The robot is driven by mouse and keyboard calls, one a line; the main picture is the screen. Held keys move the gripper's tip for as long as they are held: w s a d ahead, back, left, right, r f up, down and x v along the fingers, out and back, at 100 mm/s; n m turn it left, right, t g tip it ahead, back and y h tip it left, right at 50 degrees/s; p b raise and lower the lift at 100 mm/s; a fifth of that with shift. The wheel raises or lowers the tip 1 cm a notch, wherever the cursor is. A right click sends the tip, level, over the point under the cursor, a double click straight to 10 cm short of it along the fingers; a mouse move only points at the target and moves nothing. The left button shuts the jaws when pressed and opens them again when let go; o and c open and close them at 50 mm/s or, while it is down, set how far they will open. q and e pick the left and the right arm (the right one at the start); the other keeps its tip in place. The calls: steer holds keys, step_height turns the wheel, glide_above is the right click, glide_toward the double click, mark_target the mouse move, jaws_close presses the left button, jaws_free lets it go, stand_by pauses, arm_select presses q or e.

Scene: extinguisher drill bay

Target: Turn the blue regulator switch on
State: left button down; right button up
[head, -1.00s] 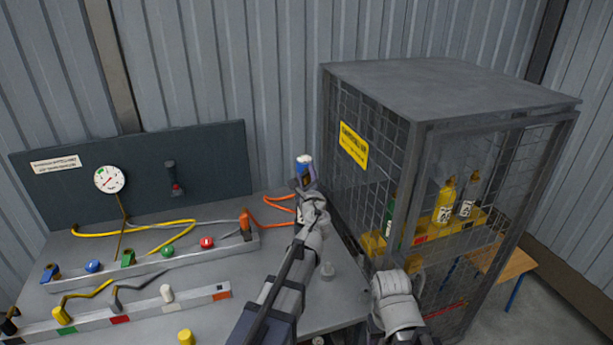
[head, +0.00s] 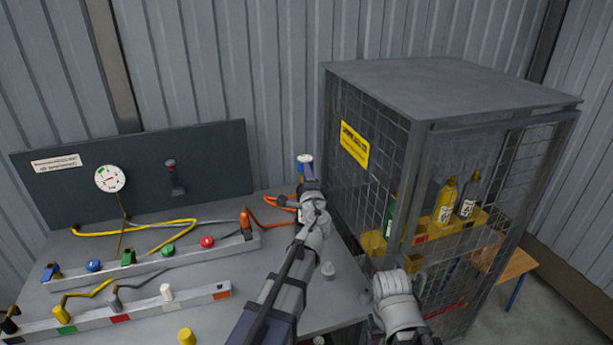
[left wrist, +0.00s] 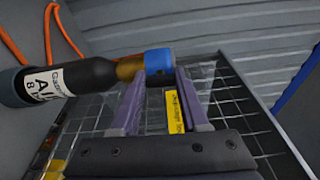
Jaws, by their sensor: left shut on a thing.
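The blue regulator switch (head: 306,168) is the blue knob with a pale top, at the back right of the bench in the head view. In the left wrist view the blue knob (left wrist: 159,62) sits on the brass neck of a dark bottle (left wrist: 92,76) with a white label. My left gripper (head: 308,183) is at the knob, and its two purple-grey fingers (left wrist: 158,85) are shut on it from both sides. The gripper and wrist hide much of the bottle in the head view. I cannot make out an on or off mark. My right gripper does not show clearly.
A grey mesh cage (head: 450,90) with bottles stands close on the right. An orange hose (head: 268,219) lies left of the gripper. A gauge (head: 109,179) is on the dark back panel, and rails with coloured valves (head: 150,268) fill the bench's left.

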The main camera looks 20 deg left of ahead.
arm_select(q)
steer(key=shift+n, duration=0.4)
steer(key=shift+c, duration=2)
jaws_free()
steer(key=shift+s, duration=0.15)
steer(key=v, duration=0.7)
steer(key=shift+s+d, duration=0.15)
steer(key=shift+s, duration=0.1)
